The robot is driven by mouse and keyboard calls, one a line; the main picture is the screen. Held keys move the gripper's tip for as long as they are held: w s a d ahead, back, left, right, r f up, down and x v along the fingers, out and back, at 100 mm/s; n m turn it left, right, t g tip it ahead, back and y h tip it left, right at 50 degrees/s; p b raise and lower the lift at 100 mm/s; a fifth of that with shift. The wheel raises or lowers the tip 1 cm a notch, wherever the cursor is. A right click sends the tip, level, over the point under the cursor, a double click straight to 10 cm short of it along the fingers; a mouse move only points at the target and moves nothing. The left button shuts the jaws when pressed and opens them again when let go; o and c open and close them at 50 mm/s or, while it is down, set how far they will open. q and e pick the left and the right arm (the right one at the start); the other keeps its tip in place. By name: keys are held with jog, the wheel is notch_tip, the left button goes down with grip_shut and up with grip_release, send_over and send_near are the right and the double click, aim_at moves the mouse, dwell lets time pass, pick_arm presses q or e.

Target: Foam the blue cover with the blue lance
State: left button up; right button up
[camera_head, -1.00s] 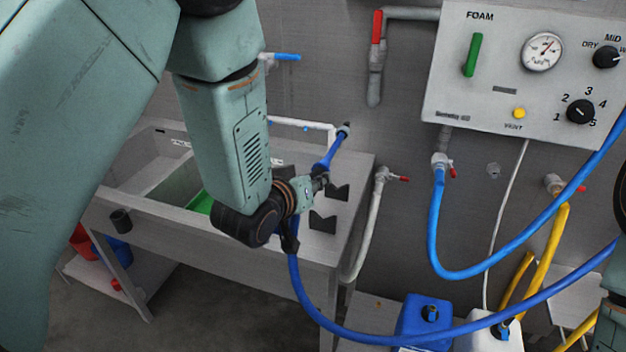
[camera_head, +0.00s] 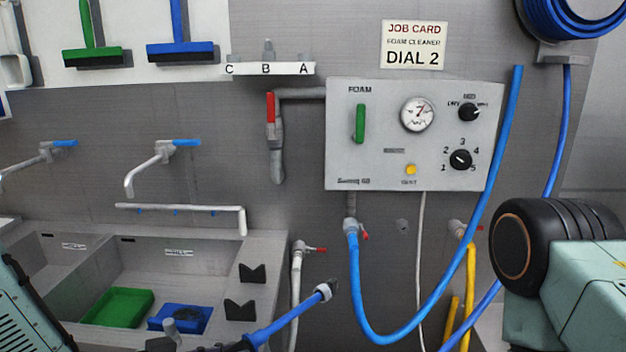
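The blue cover (camera_head: 170,319) lies in the right basin of the steel sink (camera_head: 225,265), its lower part near the bottom edge hidden by dark parts in front. The blue lance (camera_head: 285,322) slants up to the right in front of the sink's right end, its grey-and-black tip clear of everything. My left gripper (camera_head: 236,346) is at the bottom edge, mostly cut off, shut around the lance's lower end. My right arm shows at the lower right, but its gripper is out of frame.
A green cover (camera_head: 117,306) lies beside the blue one. The foam panel (camera_head: 340,140) has a green lever, gauge and numbered dial; the job card (camera_head: 412,45) reads DIAL 2. A blue hose (camera_head: 440,300) loops below the panel. Black notched rests (camera_head: 252,274) stand on the sink's right ledge.

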pick_arm(q)
jog(key=s+a+f+b, duration=0.4)
jog(key=f+b, duration=0.4)
jog(key=b, duration=0.2)
jog(key=shift+s+m+g+h, duration=0.25)
jog(key=shift+m+g+h, duration=0.05)
jog(key=shift+m, duration=0.1)
jog(key=shift+s+f, duration=0.1)
